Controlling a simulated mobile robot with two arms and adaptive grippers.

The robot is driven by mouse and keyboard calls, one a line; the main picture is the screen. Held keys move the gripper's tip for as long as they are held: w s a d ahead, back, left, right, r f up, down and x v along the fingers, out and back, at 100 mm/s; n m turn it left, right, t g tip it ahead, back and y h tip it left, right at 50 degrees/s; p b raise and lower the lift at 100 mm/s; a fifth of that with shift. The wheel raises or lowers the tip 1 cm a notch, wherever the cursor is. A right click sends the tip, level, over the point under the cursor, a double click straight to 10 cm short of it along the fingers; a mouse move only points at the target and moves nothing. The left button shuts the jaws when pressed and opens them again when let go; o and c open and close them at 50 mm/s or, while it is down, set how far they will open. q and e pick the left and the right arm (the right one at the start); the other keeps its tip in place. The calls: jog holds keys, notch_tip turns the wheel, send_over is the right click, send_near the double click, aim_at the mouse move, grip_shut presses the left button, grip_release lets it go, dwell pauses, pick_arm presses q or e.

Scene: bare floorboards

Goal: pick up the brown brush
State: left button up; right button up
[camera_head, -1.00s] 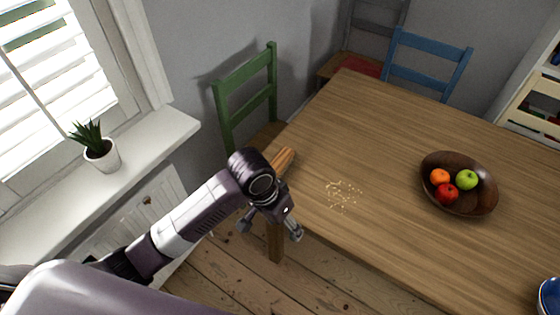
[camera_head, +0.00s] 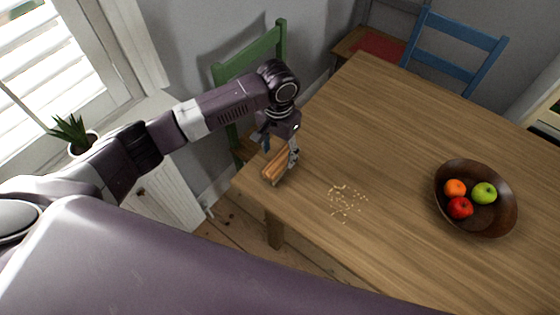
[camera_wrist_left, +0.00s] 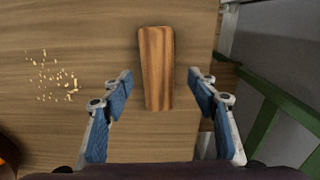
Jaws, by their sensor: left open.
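The brown brush (camera_head: 274,172) lies on the wooden table (camera_head: 390,150) near its left corner. In the left wrist view the brush (camera_wrist_left: 156,68) is a striped brown wooden block, lying lengthwise on the table top. My left gripper (camera_head: 279,150) is above the brush in the head view and partly covers its far end. In the left wrist view the left gripper (camera_wrist_left: 160,88) is open, with one blue-padded finger on each side of the brush's near part and gaps between. My right gripper is not in view.
Pale crumbs (camera_head: 345,202) are scattered beside the brush. A dark bowl (camera_head: 447,215) of fruit stands further right. A green chair (camera_head: 250,55) is close behind my left arm, and a blue chair (camera_head: 455,45) stands at the far side.

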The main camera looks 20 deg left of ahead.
aim_at(281, 158)
pick_arm(q)
jog(key=f, duration=0.2)
jog(key=shift+w+d+f, duration=0.25)
jog(key=shift+w+f, duration=0.05)
jog(key=shift+f, duration=0.55)
jog(key=c, duration=0.7)
jog(key=shift+c, duration=1.4)
jog(key=c, duration=0.3)
jog(key=shift+r, duration=0.1)
jog(key=shift+c, duration=0.3)
jog(key=shift+r, duration=0.65)
notch_tip(281, 158, up, 19)
jog(key=shift+f, duration=0.2)
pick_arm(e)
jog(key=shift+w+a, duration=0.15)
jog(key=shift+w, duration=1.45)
